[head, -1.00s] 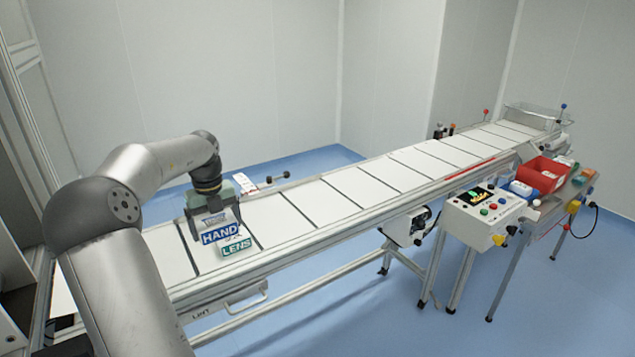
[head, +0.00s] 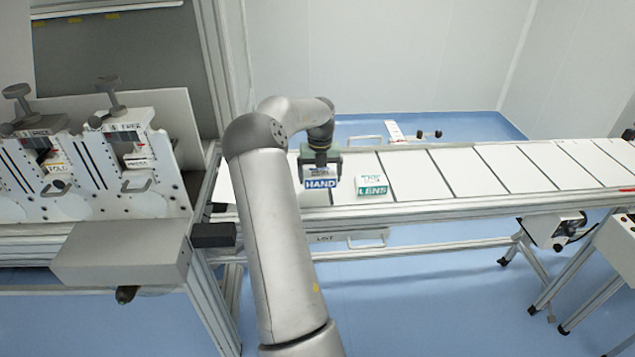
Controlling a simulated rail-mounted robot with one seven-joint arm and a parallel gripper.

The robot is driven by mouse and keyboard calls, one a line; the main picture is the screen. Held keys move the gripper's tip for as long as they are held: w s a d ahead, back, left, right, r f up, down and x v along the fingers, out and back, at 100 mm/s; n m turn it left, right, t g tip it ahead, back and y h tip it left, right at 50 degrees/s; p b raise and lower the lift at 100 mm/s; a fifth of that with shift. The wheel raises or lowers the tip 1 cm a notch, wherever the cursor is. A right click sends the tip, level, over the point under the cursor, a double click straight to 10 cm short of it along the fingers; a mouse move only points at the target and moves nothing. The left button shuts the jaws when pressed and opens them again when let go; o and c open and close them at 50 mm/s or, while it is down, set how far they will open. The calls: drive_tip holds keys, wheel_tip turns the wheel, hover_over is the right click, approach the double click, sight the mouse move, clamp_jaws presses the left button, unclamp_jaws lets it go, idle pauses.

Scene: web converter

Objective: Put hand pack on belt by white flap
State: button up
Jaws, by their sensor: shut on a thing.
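The hand pack (head: 320,183), a small pack with a blue HAND label, is at my gripper (head: 320,172) over the near left part of the belt. My gripper is shut on it, with its jaws at the pack's upper part. Whether the pack's underside touches the belt cannot be told. The belt (head: 411,175) has white panels split by dark cross lines. A lens pack (head: 371,187) with a green label lies on a white panel just right of the hand pack, apart from it. I cannot tell which part is the white flap.
Two white dispenser units (head: 130,165) with dark knobs stand at the left, with a grey box (head: 122,252) in front. A control box (head: 618,240) is cut off at the right edge. The belt right of the lens pack is clear.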

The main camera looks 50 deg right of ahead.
sight(317, 193)
drive_tip(key=shift+w+f, duration=0.15)
drive_tip(key=shift+f, duration=0.05)
drive_tip(key=shift+w+f+p, duration=0.15)
drive_tip(key=shift+f, duration=0.75)
drive_tip(key=shift+w+f+p, duration=0.15)
drive_tip(key=shift+f, duration=0.75)
drive_tip(key=shift+f, duration=0.1)
drive_tip(key=shift+f, duration=0.15)
drive_tip(key=o, duration=0.8)
drive_tip(key=shift+c, duration=0.2)
wheel_tip(317, 193, up, 13)
drive_tip(key=shift+a+f+b, duration=0.1)
drive_tip(key=shift+f+b, duration=0.1)
drive_tip(key=shift+b, duration=0.5)
